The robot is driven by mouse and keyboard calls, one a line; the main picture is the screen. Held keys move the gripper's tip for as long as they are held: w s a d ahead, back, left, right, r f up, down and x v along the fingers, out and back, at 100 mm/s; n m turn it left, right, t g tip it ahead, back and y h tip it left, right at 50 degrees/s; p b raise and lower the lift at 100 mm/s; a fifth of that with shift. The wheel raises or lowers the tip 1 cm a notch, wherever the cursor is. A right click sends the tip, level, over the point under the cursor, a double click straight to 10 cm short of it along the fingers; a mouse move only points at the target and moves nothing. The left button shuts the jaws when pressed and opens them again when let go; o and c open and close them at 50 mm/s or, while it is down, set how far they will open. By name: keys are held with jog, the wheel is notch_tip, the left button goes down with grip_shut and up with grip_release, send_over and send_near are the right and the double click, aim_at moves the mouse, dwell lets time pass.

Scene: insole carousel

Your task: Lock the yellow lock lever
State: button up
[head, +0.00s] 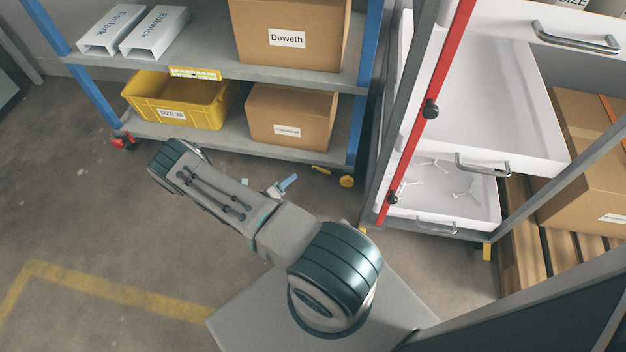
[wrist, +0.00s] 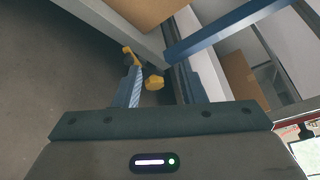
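The yellow lock lever (head: 321,170) sits by a caster with a yellow wheel (head: 346,181) at the lower right foot of the blue-posted shelf. In the wrist view the lever (wrist: 131,56) shows beyond the left fingertip, and the yellow wheel (wrist: 154,82) shows between the fingers. My gripper (head: 286,185) is low, to the left of the lever in the head view and apart from it. In the wrist view my gripper (wrist: 157,68) is open, with nothing between its fingers. Fine detail of the lever is too small to tell.
A red caster part (head: 123,142) is at the shelf's left foot. The shelf holds a yellow bin (head: 172,106) and cardboard boxes (head: 287,117). A cabinet with open white drawers (head: 480,170) and a red post (head: 430,105) stands close on the right. Floor at left is clear.

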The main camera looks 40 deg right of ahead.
aim_at(313, 173)
notch_tip(313, 173, down, 8)
jog(key=s+n+t+b, duration=0.2)
jog(key=n, duration=0.2)
jog(key=shift+f+b+x, duration=0.2)
jog(key=shift+b+x, duration=1.9)
jog(key=shift+x, duration=5.15)
jog(key=shift+w+a, duration=0.1)
grip_shut()
